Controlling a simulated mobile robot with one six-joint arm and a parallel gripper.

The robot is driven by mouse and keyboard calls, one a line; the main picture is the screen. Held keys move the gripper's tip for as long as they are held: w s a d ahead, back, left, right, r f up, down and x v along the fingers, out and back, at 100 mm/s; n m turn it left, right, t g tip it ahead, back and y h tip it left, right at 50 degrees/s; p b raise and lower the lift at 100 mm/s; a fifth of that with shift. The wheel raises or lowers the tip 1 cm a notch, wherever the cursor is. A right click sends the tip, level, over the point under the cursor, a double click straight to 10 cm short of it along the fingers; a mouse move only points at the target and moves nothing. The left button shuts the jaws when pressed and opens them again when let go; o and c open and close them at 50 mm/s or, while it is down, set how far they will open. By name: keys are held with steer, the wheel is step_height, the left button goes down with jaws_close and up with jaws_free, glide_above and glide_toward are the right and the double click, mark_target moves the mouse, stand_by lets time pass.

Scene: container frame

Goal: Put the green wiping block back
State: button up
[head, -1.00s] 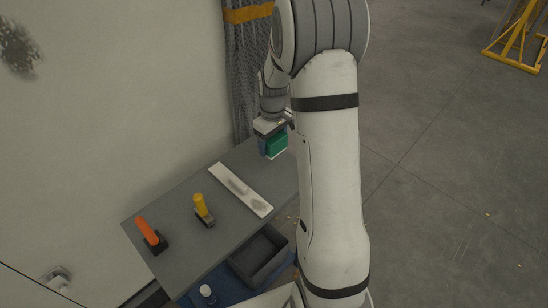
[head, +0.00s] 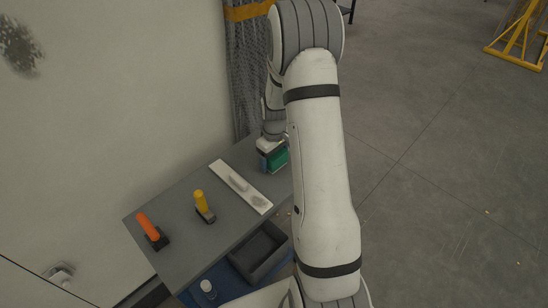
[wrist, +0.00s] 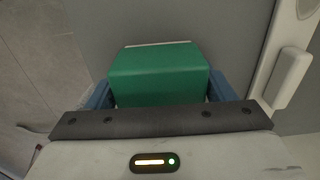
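The green wiping block (head: 278,158) is at the far right end of the grey table, partly hidden by my arm in the head view. In the wrist view the green block (wrist: 158,72) sits between the two blue fingers of my gripper (wrist: 160,92), one finger against each side. My gripper (head: 272,163) is shut on it and points down. A thin pale edge shows along the block's far side. The block is at or just above the table top; I cannot tell whether it touches.
A white strip (head: 258,201) with grey smudges and a raised piece lies left of the block. Yellow-handled (head: 201,201) and orange-handled (head: 147,227) tools stand further left. A dark tray (head: 262,258) and a white-capped bottle (head: 207,288) are below the table's front edge. A wall borders the left.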

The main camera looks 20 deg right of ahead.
steer(key=shift+o, duration=1.3)
steer(key=shift+r, duration=0.1)
step_height(320, 180, up, 12)
steer(key=shift+f+b, duration=0.15)
steer(key=shift+b, duration=0.5)
steer(key=s+a+r+m+t, duration=0.1)
steer(key=s+a+r+m, duration=0.1)
steer(key=s+a+r, duration=0.55)
steer(key=s+a+r+m+t, duration=0.1)
steer(key=s+r, duration=0.1)
steer(key=s, duration=0.6)
steer(key=s+a+r+m, duration=0.1)
steer(key=s+a+r, duration=0.1)
steer(key=s, duration=0.6)
steer(key=shift+s+a+m+t, duration=0.15)
steer(key=shift+s+m+t, duration=0.15)
steer(key=shift+s+t, duration=0.1)
